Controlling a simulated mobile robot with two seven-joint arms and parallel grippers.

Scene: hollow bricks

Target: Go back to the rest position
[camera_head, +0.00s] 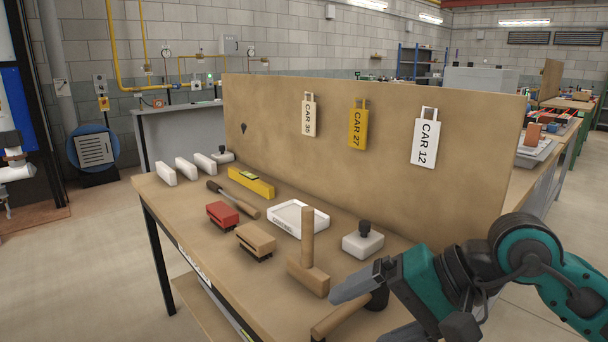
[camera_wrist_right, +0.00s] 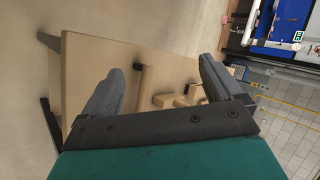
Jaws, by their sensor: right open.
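My right gripper (camera_head: 358,316) is at the near right corner of the workbench (camera_head: 190,262), low in the head view. Its two grey fingers are spread with nothing held between them. In the wrist view, the open right gripper (camera_wrist_right: 162,80) has the bench top and a wooden handle (camera_wrist_right: 144,90) showing between its fingers. In the head view a wooden handle (camera_head: 340,316) lies close beside the fingers; whether they touch it I cannot tell. My left gripper is not in view.
A wooden mallet (camera_head: 307,245) stands handle-up left of the gripper, near a white block with a black knob (camera_head: 362,243). Brushes, a white tray (camera_head: 300,207) and a yellow level (camera_head: 250,184) lie farther left. A tall board (camera_head: 390,185) with hanging tags backs the bench.

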